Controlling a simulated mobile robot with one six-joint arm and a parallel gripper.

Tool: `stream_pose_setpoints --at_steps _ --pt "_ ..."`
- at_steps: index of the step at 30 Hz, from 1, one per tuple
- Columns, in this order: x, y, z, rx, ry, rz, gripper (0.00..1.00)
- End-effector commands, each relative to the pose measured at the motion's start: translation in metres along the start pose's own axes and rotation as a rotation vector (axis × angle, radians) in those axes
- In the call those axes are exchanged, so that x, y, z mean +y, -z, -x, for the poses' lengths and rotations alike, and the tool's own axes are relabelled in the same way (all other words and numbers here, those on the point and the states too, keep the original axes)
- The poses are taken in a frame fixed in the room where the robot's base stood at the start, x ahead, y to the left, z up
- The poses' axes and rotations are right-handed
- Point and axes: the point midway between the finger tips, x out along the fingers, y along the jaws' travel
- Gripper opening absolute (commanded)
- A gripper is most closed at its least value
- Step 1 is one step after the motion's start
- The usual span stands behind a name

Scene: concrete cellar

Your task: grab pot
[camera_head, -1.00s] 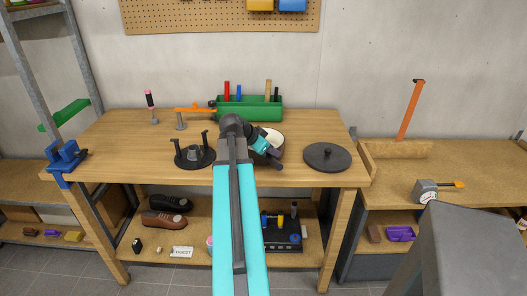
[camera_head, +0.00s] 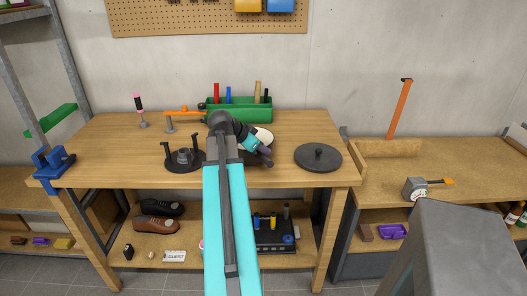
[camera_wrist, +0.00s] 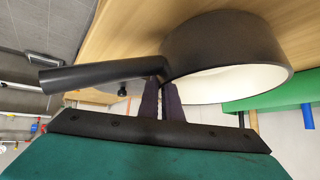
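The pot is a dark round pan with a pale inside and a long black handle. In the head view the pot (camera_head: 263,134) is on the workbench behind my arm, which partly hides it. In the wrist view the pot (camera_wrist: 205,50) fills the upper right, and its handle reaches left. My gripper (camera_wrist: 161,84) has its two dark fingers close together at the neck where the handle joins the pot. They look shut on it, though the contact is partly hidden. My gripper (camera_head: 262,153) also shows in the head view, at the pot's near side.
A dark round lid (camera_head: 318,158) with a knob lies right of the pot. A green tool tray (camera_head: 240,111) stands behind it. A black three-post stand (camera_head: 182,158) is to the left. A blue vise (camera_head: 52,161) is on the left edge. Bare wood lies between these.

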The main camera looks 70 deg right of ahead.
Motion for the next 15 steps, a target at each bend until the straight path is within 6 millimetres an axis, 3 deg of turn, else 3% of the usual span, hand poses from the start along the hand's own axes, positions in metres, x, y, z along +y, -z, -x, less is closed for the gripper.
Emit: stream_pose_setpoints --at_steps 15 --pt "-0.007 0.042 0.039 0.007 0.005 -0.006 0.0"
